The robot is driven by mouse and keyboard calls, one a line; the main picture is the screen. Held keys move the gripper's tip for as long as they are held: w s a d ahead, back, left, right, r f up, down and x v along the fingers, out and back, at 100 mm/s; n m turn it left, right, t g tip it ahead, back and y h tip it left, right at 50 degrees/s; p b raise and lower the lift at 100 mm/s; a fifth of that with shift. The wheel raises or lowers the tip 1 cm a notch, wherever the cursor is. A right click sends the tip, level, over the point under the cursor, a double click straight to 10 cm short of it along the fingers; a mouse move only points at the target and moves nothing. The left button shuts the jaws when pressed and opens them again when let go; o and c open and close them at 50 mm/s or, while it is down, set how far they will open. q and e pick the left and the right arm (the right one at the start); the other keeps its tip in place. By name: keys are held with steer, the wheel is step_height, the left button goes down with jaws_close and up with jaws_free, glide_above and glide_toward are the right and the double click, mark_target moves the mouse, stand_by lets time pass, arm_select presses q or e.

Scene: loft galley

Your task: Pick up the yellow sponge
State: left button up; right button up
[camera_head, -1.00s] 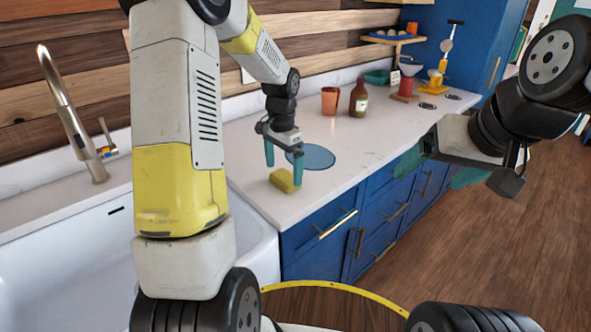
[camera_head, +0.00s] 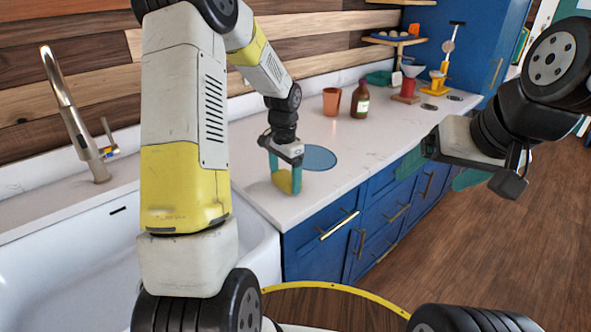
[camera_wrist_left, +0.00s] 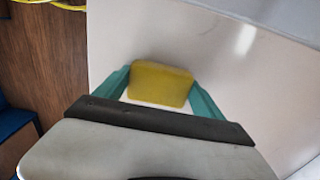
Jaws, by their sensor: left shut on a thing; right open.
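The yellow sponge (camera_head: 283,181) is between the teal fingers of my left gripper (camera_head: 285,177) near the front edge of the counter, close to the sink. In the left wrist view the sponge (camera_wrist_left: 160,84) sits between both fingertips, with a finger against each side. My left gripper (camera_wrist_left: 160,90) is shut on it. I cannot tell whether the sponge still touches the counter. My right gripper (camera_head: 436,165) is at the right of the head view, in front of the blue cabinets, open and far from the sponge; its fingers are partly hard to make out.
A flat blue disc (camera_head: 318,157) lies just behind the left gripper. An orange cup (camera_head: 331,101) and a brown bottle (camera_head: 360,100) stand farther back on the counter (camera_head: 262,206). The white sink (camera_head: 60,255) and its faucet (camera_head: 75,115) are at left.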

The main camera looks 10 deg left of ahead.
mark_target(285, 177)
arm_select(q)
steer(key=shift+r, duration=0.1)
steer(key=shift+r, duration=0.55)
step_height(285, 177, up, 2)
steer(key=shift+r, duration=0.1)
steer(key=s+r, duration=0.1)
steer(key=s, duration=1.5)
steer(key=shift+a+r, duration=0.25)
steer(key=shift+a, duration=0.1)
